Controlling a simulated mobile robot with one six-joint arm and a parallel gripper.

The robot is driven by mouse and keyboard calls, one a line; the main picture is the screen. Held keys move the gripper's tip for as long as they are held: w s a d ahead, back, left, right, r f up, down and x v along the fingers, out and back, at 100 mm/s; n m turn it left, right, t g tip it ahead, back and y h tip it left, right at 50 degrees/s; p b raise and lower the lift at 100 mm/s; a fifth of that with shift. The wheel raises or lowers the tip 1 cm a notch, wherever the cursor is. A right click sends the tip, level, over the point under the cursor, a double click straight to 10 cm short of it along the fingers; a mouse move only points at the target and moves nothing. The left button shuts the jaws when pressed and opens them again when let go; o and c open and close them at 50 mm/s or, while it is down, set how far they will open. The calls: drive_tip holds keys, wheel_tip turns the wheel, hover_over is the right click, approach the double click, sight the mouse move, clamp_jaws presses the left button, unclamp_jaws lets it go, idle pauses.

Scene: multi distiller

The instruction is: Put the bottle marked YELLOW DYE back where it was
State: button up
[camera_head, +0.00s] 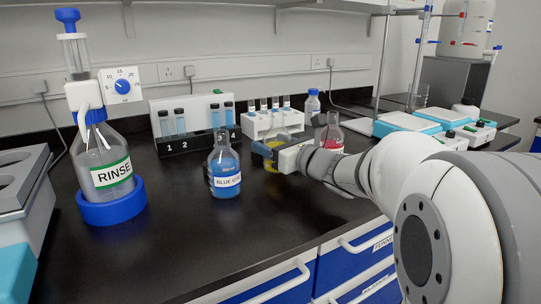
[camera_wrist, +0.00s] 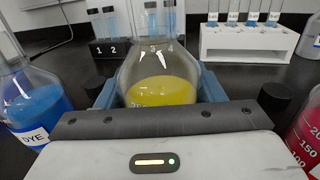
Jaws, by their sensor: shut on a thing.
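A clear flask-shaped bottle with yellow liquid (camera_wrist: 160,90) stands between the blue finger pads of my gripper (camera_wrist: 157,96), which is shut on it. It looks upright. In the head view the yellow bottle (camera_head: 273,162) is partly hidden by my gripper (camera_head: 268,150), and I cannot tell whether its base touches the counter. Its label is not visible. The blue dye bottle (camera_head: 224,165) stands just left of it on the counter. A bottle with red liquid (camera_head: 332,134) stands to its right, partly behind my arm.
Behind stand a numbered black vial rack (camera_head: 190,145) and a white tube rack (camera_head: 268,122). A RINSE bottle (camera_head: 106,165) sits in a blue ring at left. Blue-and-white devices (camera_head: 405,122) are at right. The black counter front (camera_head: 215,245) is clear.

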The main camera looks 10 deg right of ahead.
drive_tip(key=shift+f, duration=0.65)
drive_tip(key=shift+s, duration=0.1)
drive_tip(key=shift+f+b, duration=0.15)
drive_tip(key=shift+b, duration=0.15)
drive_tip(key=o, duration=1.3)
drive_tip(key=shift+s+r+p, duration=0.1)
drive_tip(key=shift+r+p, duration=0.1)
drive_tip(key=shift+p, duration=0.15)
drive_tip(key=p+v, duration=0.1)
drive_tip(key=v, duration=1.1)
